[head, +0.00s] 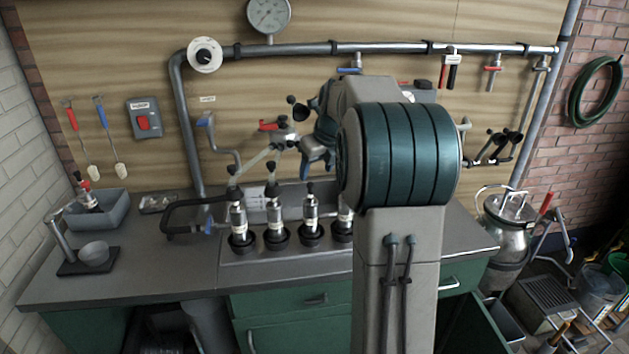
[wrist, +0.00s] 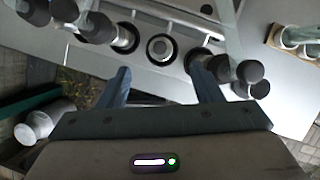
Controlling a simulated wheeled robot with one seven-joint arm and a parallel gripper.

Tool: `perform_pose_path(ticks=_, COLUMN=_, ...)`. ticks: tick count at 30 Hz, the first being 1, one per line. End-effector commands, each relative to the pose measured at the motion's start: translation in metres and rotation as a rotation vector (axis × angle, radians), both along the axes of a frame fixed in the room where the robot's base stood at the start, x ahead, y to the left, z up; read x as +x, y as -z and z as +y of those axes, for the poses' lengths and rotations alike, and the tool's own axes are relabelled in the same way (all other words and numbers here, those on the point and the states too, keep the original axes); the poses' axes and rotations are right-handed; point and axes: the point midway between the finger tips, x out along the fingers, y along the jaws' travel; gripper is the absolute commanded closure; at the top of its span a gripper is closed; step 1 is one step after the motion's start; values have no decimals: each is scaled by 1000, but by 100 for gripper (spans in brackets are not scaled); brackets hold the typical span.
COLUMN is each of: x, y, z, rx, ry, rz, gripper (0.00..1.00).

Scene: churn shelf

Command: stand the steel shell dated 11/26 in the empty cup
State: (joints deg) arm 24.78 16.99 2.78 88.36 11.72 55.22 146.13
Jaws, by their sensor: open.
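Several steel shells with dark tops stand upright in black cups in a row on the bench; the leftmost shell (head: 238,218) is in the head view. Their dates are too small to read, so I cannot tell which is 11/26. In the wrist view an open round cup (wrist: 160,48) with a dark rim and pale inside looks empty. Shells stand to its left (wrist: 97,26) and right (wrist: 222,68). My gripper (wrist: 163,82) is open, with nothing visible between its fingers, and the empty-looking cup shows beyond them. My arm hides the right of the row in the head view.
A grey bin (head: 110,208) with another shell stands at the bench's left end, beside a small grey bowl (head: 94,253). A pipe (head: 290,49) and taps run along the wall behind. A milk churn (head: 508,225) stands at right. The bench front left is clear.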

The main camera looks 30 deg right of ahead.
Motion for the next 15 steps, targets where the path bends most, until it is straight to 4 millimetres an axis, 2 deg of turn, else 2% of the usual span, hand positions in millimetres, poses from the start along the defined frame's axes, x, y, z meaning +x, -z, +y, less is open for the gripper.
perform_pose_path(ticks=8, x=-7, y=-7, z=7, rx=-22, ry=-54, rz=2, gripper=41)
perform_pose_path(ticks=11, x=-20, y=-10, z=23, rx=-81, ry=-195, rz=4, gripper=41)
perform_pose_path(ticks=15, x=-51, y=-13, z=56, rx=-210, ry=-521, rz=8, gripper=41)
